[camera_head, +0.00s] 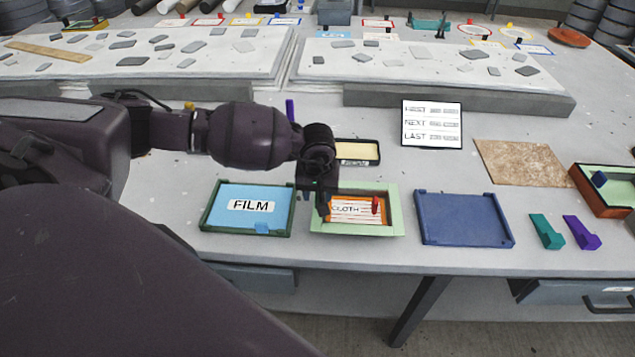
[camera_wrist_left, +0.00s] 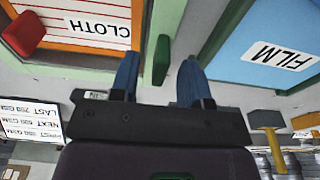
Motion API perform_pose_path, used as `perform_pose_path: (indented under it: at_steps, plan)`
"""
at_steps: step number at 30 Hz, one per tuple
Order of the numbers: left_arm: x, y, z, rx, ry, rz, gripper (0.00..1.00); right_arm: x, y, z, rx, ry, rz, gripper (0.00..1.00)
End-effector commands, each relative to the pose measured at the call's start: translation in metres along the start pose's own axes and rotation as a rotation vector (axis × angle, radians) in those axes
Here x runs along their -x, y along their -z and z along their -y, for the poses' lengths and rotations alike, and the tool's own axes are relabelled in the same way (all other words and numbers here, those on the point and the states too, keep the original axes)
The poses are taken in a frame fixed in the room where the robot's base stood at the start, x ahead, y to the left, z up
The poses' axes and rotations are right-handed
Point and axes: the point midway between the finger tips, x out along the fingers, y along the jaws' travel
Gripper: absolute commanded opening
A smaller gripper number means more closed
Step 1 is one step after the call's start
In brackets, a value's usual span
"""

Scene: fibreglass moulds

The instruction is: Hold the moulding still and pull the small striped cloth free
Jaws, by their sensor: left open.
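The moulding is a pale green shallow frame (camera_head: 396,218) lying on the bench. It shows upside down in the left wrist view (camera_wrist_left: 210,25). Inside it lies the small striped cloth (camera_head: 352,219), white with red lines, an orange border and a "CLOTH" label, with a red tab (camera_head: 376,205) at its right. The cloth also shows in the left wrist view (camera_wrist_left: 65,12). My left gripper (camera_head: 316,205) is over the moulding's left side, its two fingers apart (camera_wrist_left: 160,78). A small dark green tab (camera_wrist_left: 161,58) shows between the fingers; I cannot tell whether they touch it. My right gripper is not in view.
A blue "FILM" tray (camera_head: 204,220) stands close at left and a dark blue tray (camera_head: 464,242) at right. Teal (camera_head: 546,232) and purple (camera_head: 582,233) blocks lie further right. A card (camera_head: 432,143) stands behind. The front bench edge is clear.

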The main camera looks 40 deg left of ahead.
Motion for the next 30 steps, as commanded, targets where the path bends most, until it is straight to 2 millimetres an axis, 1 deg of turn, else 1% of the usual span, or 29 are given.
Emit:
perform_pose_path:
  at_steps: [4, 12, 13, 14, 21, 30]
  plan:
    - [-0.007, 0.000, 0.000, 0.001, 0.000, 0.000, 0.43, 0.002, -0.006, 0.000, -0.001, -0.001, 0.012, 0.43]
    - [-0.008, 0.000, 0.000, 0.000, -0.001, 0.000, 0.43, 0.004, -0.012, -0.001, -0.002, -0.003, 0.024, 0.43]
    - [-0.008, 0.000, 0.000, 0.000, -0.001, 0.000, 0.41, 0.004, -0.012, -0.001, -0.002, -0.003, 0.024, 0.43]
    - [-0.008, 0.000, 0.000, 0.001, -0.001, 0.000, 0.36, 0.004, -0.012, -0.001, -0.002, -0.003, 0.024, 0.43]
    - [-0.007, 0.000, 0.000, 0.001, -0.001, 0.000, 0.00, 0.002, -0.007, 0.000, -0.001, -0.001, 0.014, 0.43]
    - [-0.007, 0.000, 0.000, 0.001, -0.001, 0.000, 0.00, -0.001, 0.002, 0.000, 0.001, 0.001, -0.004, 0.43]
